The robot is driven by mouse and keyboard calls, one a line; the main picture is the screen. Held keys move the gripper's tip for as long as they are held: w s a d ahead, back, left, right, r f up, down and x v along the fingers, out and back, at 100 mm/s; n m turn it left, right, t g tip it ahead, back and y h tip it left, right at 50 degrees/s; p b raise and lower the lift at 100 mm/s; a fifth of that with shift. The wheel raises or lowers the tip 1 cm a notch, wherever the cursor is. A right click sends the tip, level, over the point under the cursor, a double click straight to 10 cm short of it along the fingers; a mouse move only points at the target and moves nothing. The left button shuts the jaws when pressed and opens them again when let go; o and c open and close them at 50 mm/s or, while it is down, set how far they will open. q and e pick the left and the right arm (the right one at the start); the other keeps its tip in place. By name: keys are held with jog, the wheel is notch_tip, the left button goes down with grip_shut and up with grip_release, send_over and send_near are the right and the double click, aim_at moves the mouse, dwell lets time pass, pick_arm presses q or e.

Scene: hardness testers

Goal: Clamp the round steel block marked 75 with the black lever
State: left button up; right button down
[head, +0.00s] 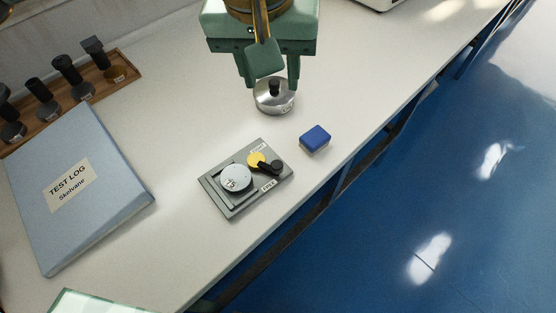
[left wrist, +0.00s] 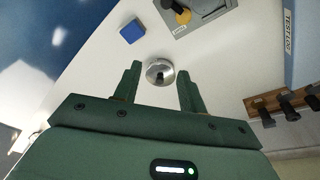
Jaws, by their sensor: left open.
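The round steel block marked 75 (head: 236,179) lies flat on a grey clamping plate (head: 224,208). Beside it on the plate is a yellow disc (head: 256,160) carrying the black lever (head: 269,166), whose knob points right; I cannot tell whether it touches the block. A label reading FREE is near the knob. My right gripper is not in view.
A blue block (head: 315,137) sits right of the plate, near the bench edge. A blue TEST LOG binder (head: 105,205) lies at left. Behind it, a wooden rack (head: 108,83) holds several black-topped pieces. The bench between binder and plate is clear.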

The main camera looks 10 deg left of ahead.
pick_arm(q)
jog(key=d+n+b, duration=0.2)
jog(key=n, duration=0.2)
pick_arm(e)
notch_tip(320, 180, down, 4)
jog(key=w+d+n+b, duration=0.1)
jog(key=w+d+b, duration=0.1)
pick_arm(q)
jog(key=n+g+b, duration=0.2)
jog(key=n+b, duration=0.1)
jog(key=n, duration=0.4)
send_over(277, 164)
jog(key=shift+y, duration=0.3)
notch_tip(277, 164, down, 10)
jog(key=shift+f, duration=0.1)
notch_tip(277, 164, down, 4)
jog(key=shift+f+b, duration=0.1)
jog(key=shift+b, duration=0.75)
jog(key=shift+f, duration=0.1)
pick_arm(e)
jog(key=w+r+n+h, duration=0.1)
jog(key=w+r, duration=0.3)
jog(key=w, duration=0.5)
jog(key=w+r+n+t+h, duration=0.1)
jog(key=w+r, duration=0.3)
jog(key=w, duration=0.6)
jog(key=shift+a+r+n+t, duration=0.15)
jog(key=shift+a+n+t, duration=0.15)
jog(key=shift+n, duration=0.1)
